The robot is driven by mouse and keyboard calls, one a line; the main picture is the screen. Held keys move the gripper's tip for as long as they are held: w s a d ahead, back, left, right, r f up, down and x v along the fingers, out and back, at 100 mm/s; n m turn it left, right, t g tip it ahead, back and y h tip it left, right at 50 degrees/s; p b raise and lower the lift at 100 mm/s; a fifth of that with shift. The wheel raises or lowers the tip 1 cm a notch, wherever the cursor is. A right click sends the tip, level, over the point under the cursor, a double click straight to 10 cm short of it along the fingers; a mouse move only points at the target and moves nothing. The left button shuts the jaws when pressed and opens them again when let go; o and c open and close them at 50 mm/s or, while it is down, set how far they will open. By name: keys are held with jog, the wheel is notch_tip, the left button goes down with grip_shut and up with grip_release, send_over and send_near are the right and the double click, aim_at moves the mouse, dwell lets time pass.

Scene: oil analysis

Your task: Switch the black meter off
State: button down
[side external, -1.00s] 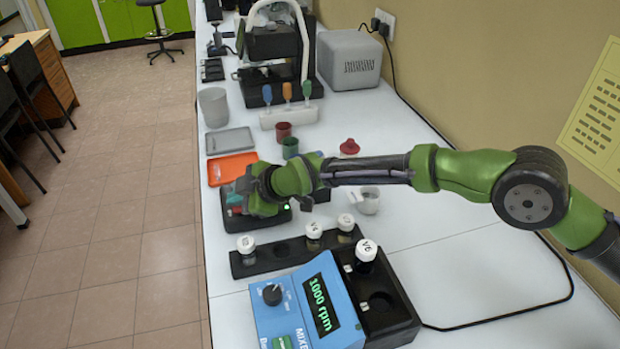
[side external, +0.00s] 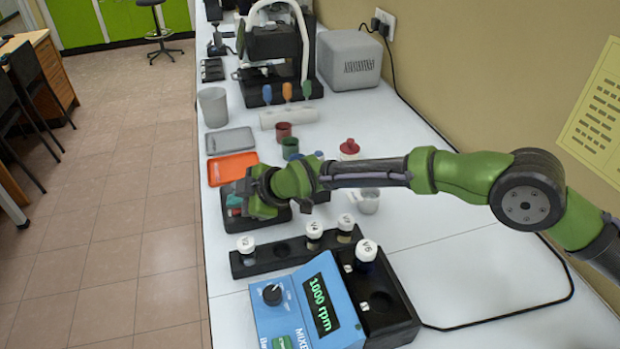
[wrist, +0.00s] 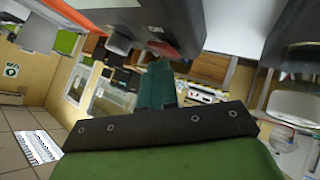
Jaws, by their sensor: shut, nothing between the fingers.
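The black meter (side external: 283,215) lies low on the white bench, in front of the orange tray in the side external view. My gripper (side external: 237,202) is over its left part and hides much of its top. A small red part (side external: 236,212) shows beside the fingers. No green light shows on the meter's visible right end. I cannot tell whether the fingers touch the meter. In the wrist view my gripper's teal fingers (wrist: 155,85) are together with nothing visible between them.
A vial rack (side external: 272,262) and the blue mixer (side external: 290,315), reading 1000 rpm, stand in front. The orange tray (side external: 232,169), grey tray (side external: 230,141) and cups, including a red cup (side external: 284,131), are behind. A white jug (side external: 369,201) stands right of the meter, below my arm.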

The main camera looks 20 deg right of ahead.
jog(key=shift+d+r, duration=0.1)
jog(key=shift+r, duration=0.65)
jog(key=shift+d+r, duration=0.2)
jog(key=shift+r, duration=1.05)
jog(key=shift+d+r, duration=0.15)
jog(key=shift+r, duration=1.05)
